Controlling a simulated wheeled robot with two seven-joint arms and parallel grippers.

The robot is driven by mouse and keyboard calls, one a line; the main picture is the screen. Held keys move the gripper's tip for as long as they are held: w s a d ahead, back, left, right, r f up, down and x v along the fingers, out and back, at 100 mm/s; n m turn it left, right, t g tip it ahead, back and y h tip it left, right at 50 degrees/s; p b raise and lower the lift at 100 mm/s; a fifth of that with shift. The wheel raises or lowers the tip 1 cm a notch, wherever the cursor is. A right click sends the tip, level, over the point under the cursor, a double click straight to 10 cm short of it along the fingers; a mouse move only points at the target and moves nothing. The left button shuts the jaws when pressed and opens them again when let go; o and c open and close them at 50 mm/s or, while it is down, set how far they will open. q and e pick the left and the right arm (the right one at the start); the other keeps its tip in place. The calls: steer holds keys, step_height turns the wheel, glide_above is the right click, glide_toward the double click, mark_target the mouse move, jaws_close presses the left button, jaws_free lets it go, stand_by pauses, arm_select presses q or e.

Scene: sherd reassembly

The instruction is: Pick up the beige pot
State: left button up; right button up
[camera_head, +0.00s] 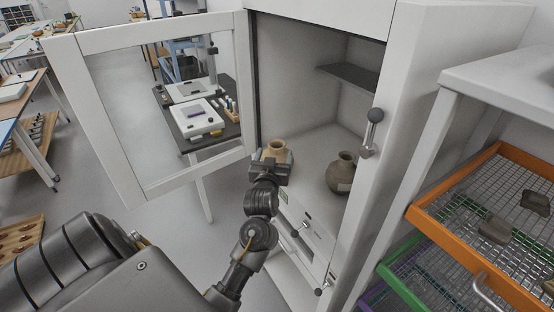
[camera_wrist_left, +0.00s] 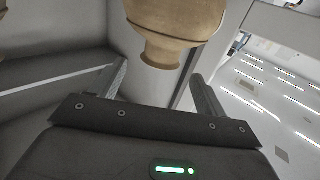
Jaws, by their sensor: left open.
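The beige pot (camera_head: 275,151) stands at the front left of the open cabinet's floor, its lower part hidden behind my left gripper (camera_head: 271,163). In the left wrist view the beige pot (camera_wrist_left: 175,22) appears upside down at the top, its narrower neck and rim pointing down the picture. The left gripper (camera_wrist_left: 158,72) is open, with one finger to each side of the pot's neck in that view. Gaps show beside the neck, and I see no grip on it. My right gripper is not in view.
A darker brown jug (camera_head: 341,174) stands to the right inside the cabinet (camera_head: 306,146), below a dark shelf (camera_head: 350,76). The glazed cabinet door (camera_head: 137,190) is open to the left. An orange-framed wire tray (camera_head: 419,215) with sherds is at the right.

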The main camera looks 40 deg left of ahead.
mark_target(276, 149)
arm_select(q)
steer(key=shift+x, duration=0.75)
steer(key=shift+w+a+r, duration=0.1)
steer(key=p+x, duration=0.2)
steer(key=x, duration=0.2)
steer(key=shift+w+a+p, duration=0.15)
steer(key=shift+p, duration=0.15)
steer(key=shift+w+a+f, duration=0.1)
steer(key=shift+w+f, duration=0.15)
steer(key=shift+c, duration=0.4)
steer(key=c, duration=1.4)
steer(key=shift+c, duration=0.7)
steer(key=shift+r, duration=0.2)
